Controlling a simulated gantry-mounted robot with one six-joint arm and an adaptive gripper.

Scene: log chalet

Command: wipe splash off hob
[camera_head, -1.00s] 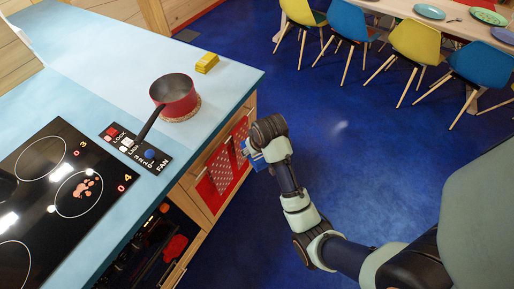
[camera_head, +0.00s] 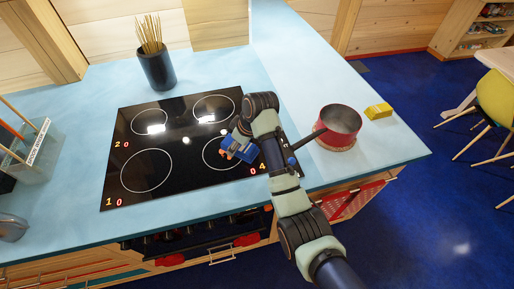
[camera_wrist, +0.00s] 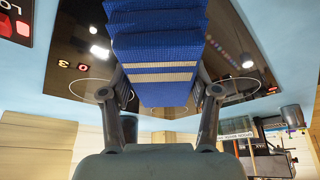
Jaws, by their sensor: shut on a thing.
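My gripper (camera_wrist: 162,88) is shut on a folded blue cloth (camera_wrist: 155,35) with pale stripes. In the head view the cloth (camera_head: 242,147) is over the front right ring of the black hob (camera_head: 188,180). Whether it touches the glass I cannot tell. A small pinkish patch of the splash (camera_head: 228,154) shows at the cloth's left edge; the rest is hidden by the cloth and my arm. The hob also shows in the wrist view (camera_wrist: 85,65), beyond the cloth.
A red saucepan (camera_head: 340,122) stands on a round mat right of my arm, its handle pointing toward the hob. A yellow block (camera_head: 378,111) lies beyond it. A dark pot of sticks (camera_head: 157,68) stands behind the hob. A clear rack (camera_head: 40,150) is at left.

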